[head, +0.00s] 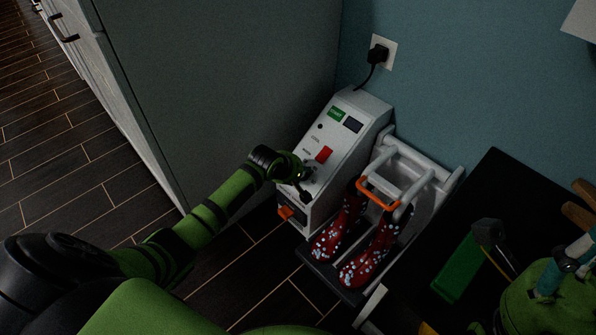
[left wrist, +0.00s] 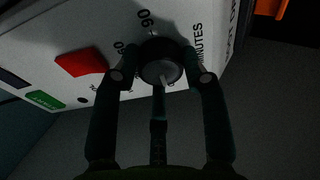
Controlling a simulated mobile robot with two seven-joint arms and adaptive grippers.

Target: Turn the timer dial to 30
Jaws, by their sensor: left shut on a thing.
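The timer dial (left wrist: 160,62) is a round dark knob with a pale pointer line, on the sloping face of a grey-white machine (head: 349,125). In the left wrist view the pointer points toward the bottom of the picture. Printed marks 90 and 60 and the word MINUTES show around the dial; other marks are hidden by my fingers. My left gripper (left wrist: 160,78) is shut on the dial, with dark fingers on both sides of it. In the head view my left gripper (head: 306,180) covers most of the dial.
A red switch (head: 324,154), a green label (head: 336,114) and a dark display sit above the dial. Red spotted boots (head: 367,255) stand in a rack with an orange bar to the right. A tall grey cabinet (head: 215,80) stands close on the left; a black table (head: 490,190) is at right.

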